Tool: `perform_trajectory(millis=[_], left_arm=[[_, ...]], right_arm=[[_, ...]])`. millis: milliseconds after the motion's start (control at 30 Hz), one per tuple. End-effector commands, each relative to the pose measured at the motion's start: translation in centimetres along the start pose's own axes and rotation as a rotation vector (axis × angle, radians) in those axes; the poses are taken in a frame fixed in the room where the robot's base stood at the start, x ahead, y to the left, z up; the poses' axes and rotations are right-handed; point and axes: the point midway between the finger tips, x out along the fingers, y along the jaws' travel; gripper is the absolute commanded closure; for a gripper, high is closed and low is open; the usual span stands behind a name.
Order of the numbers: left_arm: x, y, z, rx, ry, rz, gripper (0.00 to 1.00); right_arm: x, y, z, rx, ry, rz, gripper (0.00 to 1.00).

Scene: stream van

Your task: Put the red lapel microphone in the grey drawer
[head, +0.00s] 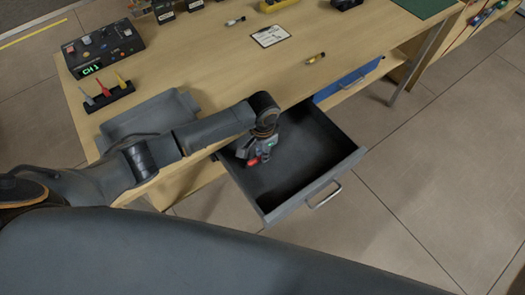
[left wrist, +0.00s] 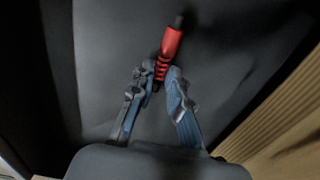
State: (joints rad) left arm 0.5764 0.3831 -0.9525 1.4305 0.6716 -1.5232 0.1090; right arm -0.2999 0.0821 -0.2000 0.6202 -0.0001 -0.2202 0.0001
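The red lapel microphone (left wrist: 171,45) has a red body, a ridged neck and a dark tip. My left gripper (left wrist: 157,78) is shut on its ridged end, with the red body sticking out beyond the fingertips. In the head view the left gripper (head: 258,153) points down inside the open grey drawer (head: 305,160), near its left back part. The red of the microphone (head: 253,161) shows at the fingertips, above the dark drawer floor. I cannot tell whether it touches the floor. My right gripper is not in view.
The grey drawer's front with its handle (head: 325,196) is pulled out from the wooden desk (head: 215,60). A blue drawer (head: 348,82) is to its right. A grey tray (head: 150,112) and a cable rack (head: 108,97) stand on the desk at left. The drawer's right part is empty.

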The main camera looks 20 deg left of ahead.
Motion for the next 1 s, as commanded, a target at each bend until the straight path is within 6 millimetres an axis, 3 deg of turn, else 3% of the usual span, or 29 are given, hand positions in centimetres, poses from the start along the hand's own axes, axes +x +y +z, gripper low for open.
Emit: perform_trajectory(millis=[100,467,1000], left_arm=[[0.0,0.0,0.0,0.0,0.0,0.0,0.62],[-0.6,0.0,0.0,0.001,0.001,0.0,0.62],[-10.6,0.0,-0.1,0.002,0.003,0.0,0.62]], right_arm=[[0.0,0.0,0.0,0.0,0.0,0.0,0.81],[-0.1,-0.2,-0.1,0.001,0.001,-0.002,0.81],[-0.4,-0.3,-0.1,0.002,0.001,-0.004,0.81]])
